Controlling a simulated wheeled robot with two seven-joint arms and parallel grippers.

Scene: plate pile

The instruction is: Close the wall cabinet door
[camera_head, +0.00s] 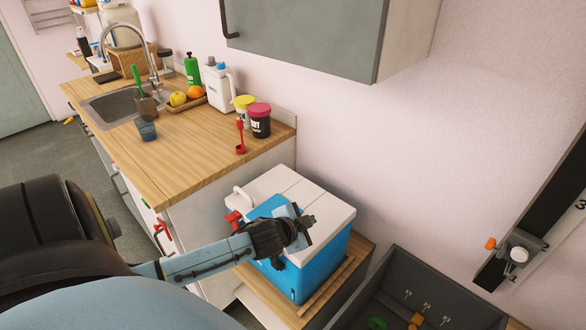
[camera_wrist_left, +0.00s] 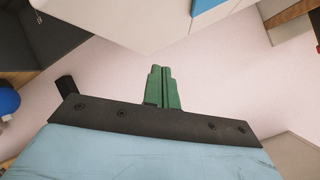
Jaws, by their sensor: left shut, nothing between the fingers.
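The wall cabinet is at the top of the head view. Its grey-green door (camera_head: 305,35) has a dark handle (camera_head: 228,20) at the left. The door's lower right edge lies along the white cabinet side (camera_head: 408,45), and I see no clear gap there; the upper part is cut off. My left gripper (camera_head: 308,222) is well below the cabinet, in front of or over the blue cooler, and touches no part of the door. In the left wrist view its green fingers (camera_wrist_left: 165,88) are together and empty. My right gripper is not in view.
The blue cooler (camera_head: 290,280) with a white lid stands below the counter's end (camera_head: 190,185). A dark open bin (camera_head: 450,285) is at lower right. The wall under the cabinet is clear.

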